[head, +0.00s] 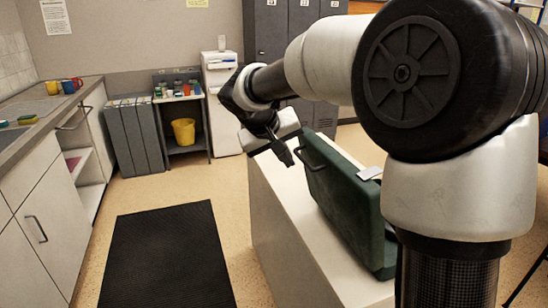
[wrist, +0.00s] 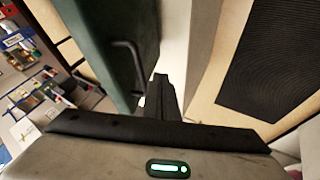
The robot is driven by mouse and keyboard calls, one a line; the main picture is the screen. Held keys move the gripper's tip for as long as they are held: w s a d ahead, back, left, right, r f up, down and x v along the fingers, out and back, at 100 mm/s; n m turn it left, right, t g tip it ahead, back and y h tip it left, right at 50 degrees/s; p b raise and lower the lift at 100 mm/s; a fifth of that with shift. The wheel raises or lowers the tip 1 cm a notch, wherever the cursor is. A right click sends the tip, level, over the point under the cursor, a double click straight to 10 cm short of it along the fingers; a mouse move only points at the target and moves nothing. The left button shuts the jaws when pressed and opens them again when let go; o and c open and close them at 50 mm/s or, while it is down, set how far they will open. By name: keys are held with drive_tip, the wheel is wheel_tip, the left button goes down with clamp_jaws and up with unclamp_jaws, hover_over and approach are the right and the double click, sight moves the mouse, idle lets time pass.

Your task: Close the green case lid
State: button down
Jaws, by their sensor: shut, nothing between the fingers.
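The green case (head: 345,200) sits on a pale cabinet top. Its large green panel stands steeply upright, with a dark handle (head: 306,158) at the far upper end; this looks like the raised lid. The rest of the case is hidden behind the panel and my arm. My gripper (head: 287,155) is shut and empty, just left of the handle end. In the wrist view, the shut fingers (wrist: 160,92) are beside the green panel (wrist: 95,35) and its handle (wrist: 136,65). I cannot tell whether they touch it.
The pale cabinet (head: 290,235) has a bare strip of top left of the case. A black mat (head: 168,255) lies on the floor. A counter (head: 50,100) runs along the left. A yellow bin (head: 184,131) and grey lockers (head: 270,45) stand behind.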

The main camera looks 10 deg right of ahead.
drive_tip(key=shift+w+d, duration=0.15)
drive_tip(key=shift+d, duration=0.7)
drive_tip(key=shift+d+r, duration=0.1)
drive_tip(key=shift+r, duration=0.1)
